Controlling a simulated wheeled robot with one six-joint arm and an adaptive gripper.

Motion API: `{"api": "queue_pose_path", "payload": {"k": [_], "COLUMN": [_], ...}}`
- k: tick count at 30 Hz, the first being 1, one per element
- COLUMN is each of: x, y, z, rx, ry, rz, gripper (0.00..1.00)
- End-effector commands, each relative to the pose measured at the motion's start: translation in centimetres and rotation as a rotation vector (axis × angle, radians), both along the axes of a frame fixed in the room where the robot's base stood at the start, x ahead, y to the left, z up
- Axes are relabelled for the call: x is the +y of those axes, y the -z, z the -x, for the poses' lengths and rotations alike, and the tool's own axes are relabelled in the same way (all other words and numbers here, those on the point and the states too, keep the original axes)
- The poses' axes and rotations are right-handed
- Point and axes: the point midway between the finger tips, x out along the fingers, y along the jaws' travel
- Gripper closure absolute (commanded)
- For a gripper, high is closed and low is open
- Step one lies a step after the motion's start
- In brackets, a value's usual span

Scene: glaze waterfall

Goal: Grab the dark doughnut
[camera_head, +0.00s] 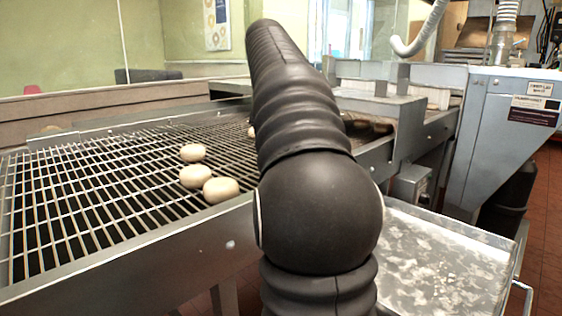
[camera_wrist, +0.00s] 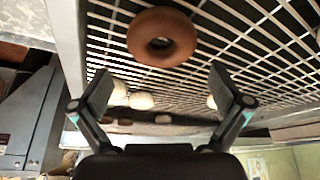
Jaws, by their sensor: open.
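A brown ring doughnut (camera_wrist: 162,37) lies on the wire grid in the upper middle of the wrist view, with its hole showing. My gripper (camera_wrist: 165,92) is open and empty, its two fingers spread wide. The doughnut appears above the gap between the fingertips in the picture, apart from both. In the head view I cannot make out this doughnut, and my dark arm covers the middle of the scene. My gripper is hidden there.
The wire grid conveyor (camera_head: 70,200) has metal side rails. Pale dough rounds (camera_head: 221,189) lie on its near part, and several pale rounds (camera_wrist: 141,100) show beyond the fingers. A grey machine (camera_head: 500,125) and a floury metal tray (camera_head: 440,265) stand at the right.

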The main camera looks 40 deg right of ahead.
Motion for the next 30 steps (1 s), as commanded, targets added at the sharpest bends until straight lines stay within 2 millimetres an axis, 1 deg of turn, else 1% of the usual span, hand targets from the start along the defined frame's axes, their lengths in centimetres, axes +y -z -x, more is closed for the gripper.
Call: {"api": "queue_pose_path", "payload": {"k": [5, 12, 15, 18, 25, 26, 27, 30], "x": [-0.1, -0.7, -1.0, -1.2, -1.2, -1.2, -1.2, -1.2], "y": [0.9, 4.0, 4.9, 5.4, 5.5, 5.5, 5.5, 5.5], "z": [-0.2, -0.8, -1.1, -1.2, -1.2, -1.2, -1.2, -1.2], "rx": [0.000, 0.002, 0.001, -0.001, -0.001, -0.001, -0.001, -0.001], "ry": [-0.002, -0.003, -0.003, -0.004, -0.004, -0.004, -0.004, -0.004], "rz": [0.000, -0.001, -0.001, 0.000, 0.001, 0.001, 0.001, 0.001], "gripper": [0.00, 0.00, 0.00, 0.00, 0.00, 0.07, 0.18, 0.41]}}
